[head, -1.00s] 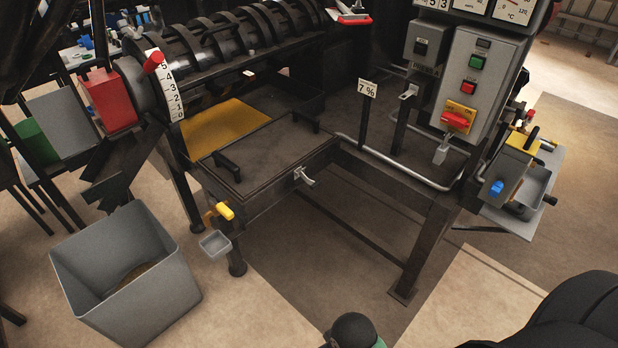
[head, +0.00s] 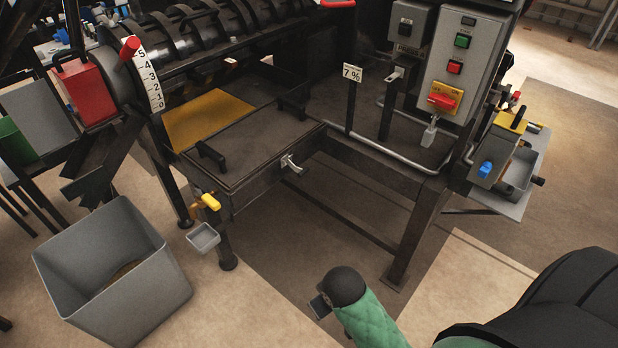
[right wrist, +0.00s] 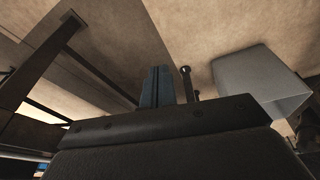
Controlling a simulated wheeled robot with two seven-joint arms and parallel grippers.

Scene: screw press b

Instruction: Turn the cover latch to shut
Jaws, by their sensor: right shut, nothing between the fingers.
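The cover latch (head: 291,163) is a small silver lever on the front edge of the press frame. It sits at the near edge of the dark flat cover (head: 245,150), which lies level and has two black handles. My right gripper (head: 320,306) is low in front of the press, below the latch and well apart from it. In the right wrist view its fingers (right wrist: 155,86) are together with nothing between them. The latch cannot be made out in that view. My left gripper is not in view.
A grey bin (head: 112,270) stands on the floor at the left and also shows in the wrist view (right wrist: 258,80). A yellow-handled tap (head: 210,201) hangs over a small cup (head: 203,237). A control box (head: 460,60) stands at the right. Floor before the press is free.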

